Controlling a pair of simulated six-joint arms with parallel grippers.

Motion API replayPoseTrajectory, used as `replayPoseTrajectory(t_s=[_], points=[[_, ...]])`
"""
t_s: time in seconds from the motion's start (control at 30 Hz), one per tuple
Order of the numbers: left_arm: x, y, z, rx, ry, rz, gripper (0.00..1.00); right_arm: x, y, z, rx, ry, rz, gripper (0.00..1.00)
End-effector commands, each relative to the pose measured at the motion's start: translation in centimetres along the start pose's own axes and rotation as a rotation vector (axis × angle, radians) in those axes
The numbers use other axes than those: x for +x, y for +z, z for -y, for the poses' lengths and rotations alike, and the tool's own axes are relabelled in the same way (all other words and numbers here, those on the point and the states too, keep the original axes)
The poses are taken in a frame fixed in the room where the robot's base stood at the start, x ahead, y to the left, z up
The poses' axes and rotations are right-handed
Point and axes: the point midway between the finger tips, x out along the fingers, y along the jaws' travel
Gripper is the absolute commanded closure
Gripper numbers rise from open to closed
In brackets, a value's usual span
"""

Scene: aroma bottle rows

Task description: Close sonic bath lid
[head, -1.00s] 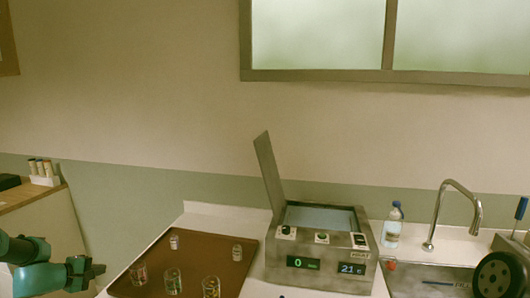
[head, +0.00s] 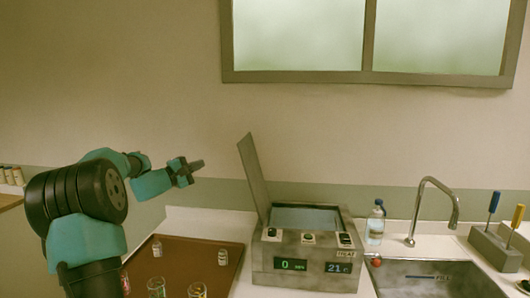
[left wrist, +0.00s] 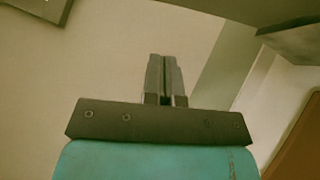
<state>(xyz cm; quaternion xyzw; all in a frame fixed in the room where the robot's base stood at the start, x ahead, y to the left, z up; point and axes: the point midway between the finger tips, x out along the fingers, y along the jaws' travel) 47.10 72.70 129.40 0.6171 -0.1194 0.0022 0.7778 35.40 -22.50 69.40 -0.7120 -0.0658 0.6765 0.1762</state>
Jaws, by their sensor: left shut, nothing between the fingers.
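The sonic bath (head: 306,262) is a grey box on the counter in the head view, with a display reading 0 and 21 on its front. Its lid (head: 254,178) is hinged on the left side and stands open, leaning a little to the left. The basin (head: 305,218) shows a pale blue surface. My left gripper (head: 201,164) is shut and empty. It is in the air to the left of the lid, near the height of its upper part, apart from it. In the left wrist view the closed fingers (left wrist: 165,78) point at bare wall. My right gripper is out of view.
A brown tray (head: 185,262) with several small glass bottles lies left of the bath, below my left arm. A water bottle (head: 376,224), a faucet (head: 434,205) and a sink (head: 430,280) are to the right. A screwdriver holder (head: 498,245) stands at far right.

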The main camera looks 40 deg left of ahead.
Motion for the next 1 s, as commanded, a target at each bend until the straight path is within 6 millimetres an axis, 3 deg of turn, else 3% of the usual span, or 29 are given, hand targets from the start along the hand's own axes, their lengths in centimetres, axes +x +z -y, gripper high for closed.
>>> replayPoseTrajectory(t_s=[0.47,0.67,1.0], points=[[0.6,0.0,-0.1,-0.001,0.002,0.002,1.00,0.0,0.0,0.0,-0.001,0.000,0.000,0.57],[2.8,0.1,0.0,-0.001,0.002,0.003,1.00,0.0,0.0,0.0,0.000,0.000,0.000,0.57],[8.5,0.1,0.0,-0.001,0.002,0.003,1.00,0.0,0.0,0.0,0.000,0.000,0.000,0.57]])
